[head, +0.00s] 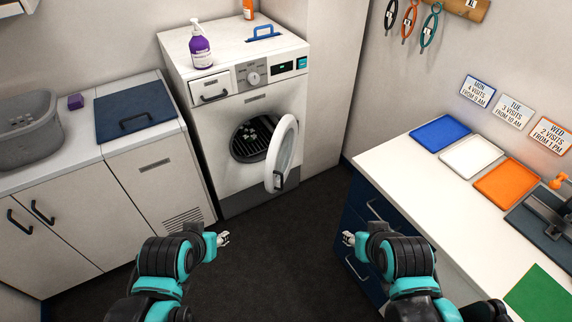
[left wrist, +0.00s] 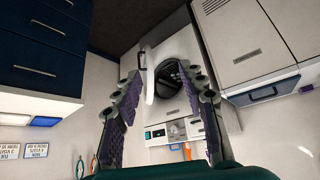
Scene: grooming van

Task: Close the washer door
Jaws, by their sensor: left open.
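The white washer (head: 245,192) stands against the back wall. Its round door (head: 284,148) is swung open to the right, with a dark handle (head: 277,181) on its free edge. The dark drum opening (head: 253,139) is exposed, with small pale spots inside. My left gripper (head: 224,239) is in front of the washer, well apart from the door. In the left wrist view, my left gripper (left wrist: 168,120) has its fingers spread and nothing between them; the door (left wrist: 150,75) shows beyond, edge-on. My right gripper (head: 347,239) is near the drawers, apart from the door; its finger opening is too small to tell.
A purple pump bottle (head: 201,48) and a blue-handled item (head: 263,33) are on the washer top. A white counter with drawers (head: 385,170) stands at right, low cabinets (head: 158,175) at left. The dark floor (head: 270,255) between is clear.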

